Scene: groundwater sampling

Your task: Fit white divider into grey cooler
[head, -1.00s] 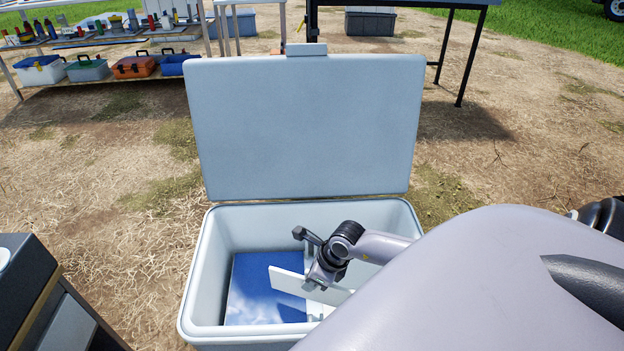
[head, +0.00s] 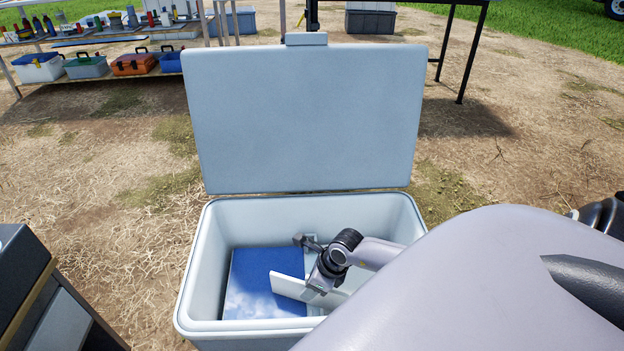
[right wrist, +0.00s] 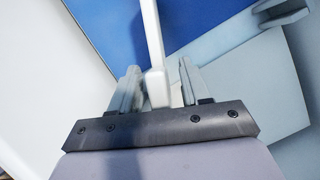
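The grey cooler (head: 205,235) stands with its lid (head: 300,120) up, and its inside shows. The white divider (head: 290,287) is inside the cooler, upright on edge and slanting across the right part of the blue panel. Its right part is hidden behind my right gripper (head: 322,285). In the right wrist view the divider (right wrist: 154,45) runs between the two fingers of my right gripper (right wrist: 159,85). A gap shows on each side of it, so the fingers look open around it. My left gripper is not in view.
A blue panel (head: 255,275) lies at the bottom left inside the cooler. A grey bracket (right wrist: 285,14) shows on the cooler wall in the right wrist view. A dark cabinet (head: 25,265) stands at the lower left. Shelves with toolboxes (head: 85,67) are farther back.

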